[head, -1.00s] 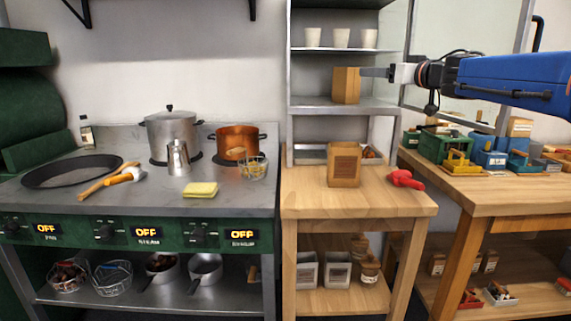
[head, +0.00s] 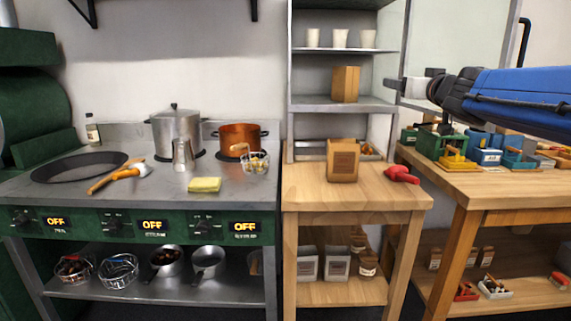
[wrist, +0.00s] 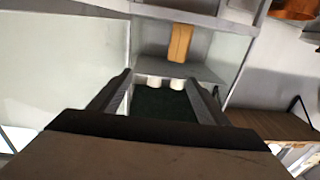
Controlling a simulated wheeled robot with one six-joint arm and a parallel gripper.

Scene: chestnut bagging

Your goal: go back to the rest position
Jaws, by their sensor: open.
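My gripper (head: 404,87) is at the right in the head view, to the right of the metal shelf unit, apart from everything on it. In the wrist view its two fingers (wrist: 160,95) stand apart with nothing held between them. A brown paper bag (head: 345,84) stands upright on the middle shelf, to the left of my gripper. A brown bag also shows in the wrist view (wrist: 180,43), beyond the fingertips. A second brown bag (head: 342,160) stands on the wooden table below.
White cups (head: 340,38) stand on the upper shelf. A red object (head: 401,174) lies on the small wooden table (head: 310,200). Bins of tools (head: 455,150) crowd the right workbench. The stove at left holds a pot (head: 175,128), a copper pot (head: 239,137) and a pan.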

